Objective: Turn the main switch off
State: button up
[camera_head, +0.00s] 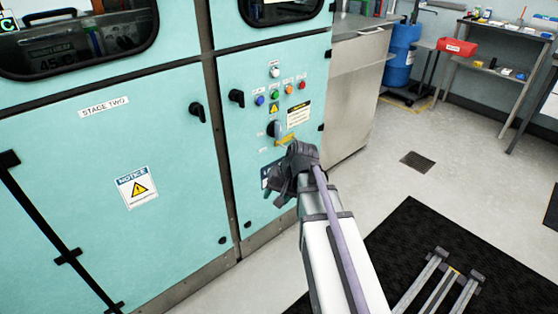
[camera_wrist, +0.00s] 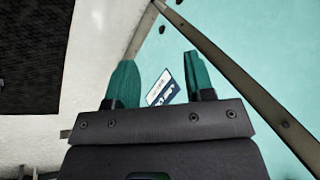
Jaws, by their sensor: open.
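The main switch (camera_head: 273,129) looks like the black rotary knob on the teal cabinet's right door, below the row of coloured buttons. A yellow piece (camera_head: 286,139) shows just below and right of it. My gripper (camera_head: 276,182) is below the switch, in front of the lower door, apart from the switch. In the wrist view my gripper (camera_wrist: 158,66) has its two green fingers spread with nothing held between them. A blue-and-white label (camera_wrist: 163,88) on the teal panel shows behind the gap. I cannot make out the switch in the wrist view.
Coloured buttons (camera_head: 274,95) and black door handles (camera_head: 237,97) stick out of the cabinet (camera_head: 160,130). A metal counter (camera_head: 350,90) adjoins it on the right.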

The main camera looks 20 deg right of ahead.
jog(key=w+d+f+m+t+y+b, duration=0.25)
jog(key=w+d+f+m+b, duration=0.2)
jog(key=w+f, duration=0.25)
jog(key=m+t+h+b, duration=0.1)
jog(key=m+t+b, duration=0.4)
jog(key=m+t, duration=1.2)
send_near(281, 131)
notch_tip(281, 131, up, 4)
jog(key=m+g, duration=0.5)
jog(key=x, duration=1)
jog(key=shift+w+d+r, duration=0.1)
jog(key=shift+w+d, duration=0.15)
jog(key=shift+w, duration=0.05)
grip_shut()
